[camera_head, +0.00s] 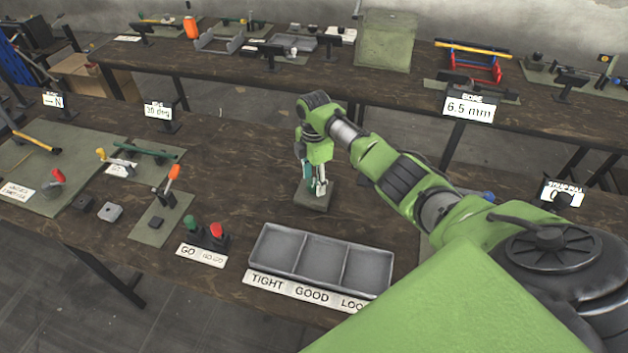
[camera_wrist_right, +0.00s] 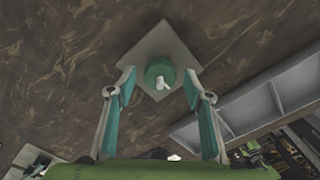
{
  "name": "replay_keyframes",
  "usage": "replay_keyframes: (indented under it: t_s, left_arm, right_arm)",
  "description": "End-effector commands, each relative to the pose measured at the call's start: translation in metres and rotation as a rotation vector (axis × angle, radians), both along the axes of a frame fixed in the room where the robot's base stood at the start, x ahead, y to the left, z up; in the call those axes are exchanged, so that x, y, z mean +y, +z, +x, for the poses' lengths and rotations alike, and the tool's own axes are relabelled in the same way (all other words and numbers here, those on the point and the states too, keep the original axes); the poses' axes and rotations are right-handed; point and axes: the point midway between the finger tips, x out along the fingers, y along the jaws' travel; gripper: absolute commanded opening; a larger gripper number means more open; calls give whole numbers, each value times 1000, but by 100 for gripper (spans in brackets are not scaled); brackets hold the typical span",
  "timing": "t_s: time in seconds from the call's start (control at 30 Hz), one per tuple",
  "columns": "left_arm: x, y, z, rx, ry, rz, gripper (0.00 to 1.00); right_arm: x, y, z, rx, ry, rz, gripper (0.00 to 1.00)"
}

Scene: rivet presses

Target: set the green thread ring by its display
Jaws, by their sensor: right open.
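A round green piece (camera_wrist_right: 160,72), which looks like the green thread ring, sits on a square grey plate (camera_wrist_right: 150,45) in the right wrist view. A small white tip shows at its middle. In the head view the plate (camera_head: 313,204) lies on the brown bench, and my gripper hides most of what stands on it. My right gripper (camera_head: 318,187) points down over the plate. It is open, with its teal fingers on either side of the green piece in the right wrist view, and I see no contact. I cannot tell which display belongs to the ring. My left gripper is not in view.
A three-part tray (camera_head: 322,258) marked TIGHT, GOOD and LOO stands in front. A GO stand with green and red knobs (camera_head: 203,233) is to its left. Displays read 6.5 mm (camera_head: 468,108) and 30 deg (camera_head: 158,111); another display (camera_head: 562,193) is partly covered at right.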

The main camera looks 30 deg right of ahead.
Motion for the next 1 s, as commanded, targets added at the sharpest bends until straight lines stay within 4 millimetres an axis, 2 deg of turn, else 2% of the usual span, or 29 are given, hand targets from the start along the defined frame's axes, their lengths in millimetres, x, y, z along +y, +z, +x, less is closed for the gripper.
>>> replay_keyframes:
  t_s: [0.3, 0.5, 0.7, 1.0]
  left_arm:
    - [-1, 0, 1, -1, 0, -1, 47]
    - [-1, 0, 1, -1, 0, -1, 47]
    - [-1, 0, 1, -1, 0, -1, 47]
    - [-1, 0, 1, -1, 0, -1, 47]
  right_arm:
    - [-1, 64, 2, -6, 1, -1, 47]
    - [-1, 98, 1, -4, 0, 0, 47]
    - [0, 113, 0, -1, 0, 0, 47]
    - [0, 114, 0, 0, 0, 0, 47]
